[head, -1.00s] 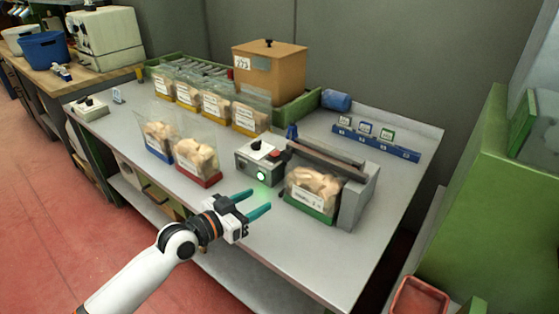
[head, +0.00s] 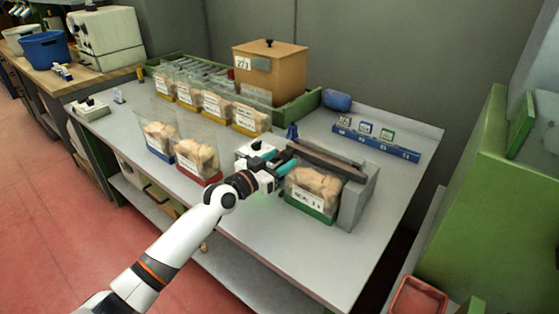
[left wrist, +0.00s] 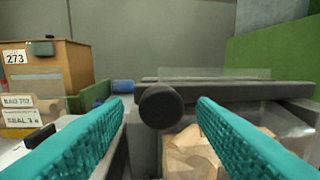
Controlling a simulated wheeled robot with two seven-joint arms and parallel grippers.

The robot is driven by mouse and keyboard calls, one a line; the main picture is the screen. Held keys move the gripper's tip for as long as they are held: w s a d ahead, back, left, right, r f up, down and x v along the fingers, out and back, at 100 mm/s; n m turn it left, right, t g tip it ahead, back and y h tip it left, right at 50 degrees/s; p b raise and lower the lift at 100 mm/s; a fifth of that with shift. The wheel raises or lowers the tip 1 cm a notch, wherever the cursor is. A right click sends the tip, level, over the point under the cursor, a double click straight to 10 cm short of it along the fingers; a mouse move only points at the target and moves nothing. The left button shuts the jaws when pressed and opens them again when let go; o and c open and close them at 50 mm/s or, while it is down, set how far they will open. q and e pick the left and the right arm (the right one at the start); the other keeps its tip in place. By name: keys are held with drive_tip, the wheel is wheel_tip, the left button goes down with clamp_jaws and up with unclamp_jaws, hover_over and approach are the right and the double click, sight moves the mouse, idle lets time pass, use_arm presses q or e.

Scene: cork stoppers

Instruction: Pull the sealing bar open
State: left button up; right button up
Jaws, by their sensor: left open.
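The sealer stands at the right of the grey table, with its dark sealing bar (head: 325,160) lying along the top. In the left wrist view the bar (left wrist: 230,92) runs across the middle, and its round dark knob end (left wrist: 160,106) faces me between my fingers. A clear bag of corks with a green base (head: 312,192) stands at the sealer's front. My left gripper (head: 277,165) is open, with its teal fingers (left wrist: 160,125) on either side of the knob; contact cannot be told. My right gripper is not in view.
Two cork bags (head: 195,158) stand farther left. A wooden box (head: 270,70) and a green tray (head: 297,112) are behind. The table's front right is clear.

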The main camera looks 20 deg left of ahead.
use_arm(q)
drive_tip(key=shift+w+d, duration=0.1)
drive_tip(key=shift+w, duration=0.05)
drive_tip(key=shift+c, duration=0.3)
clamp_jaws()
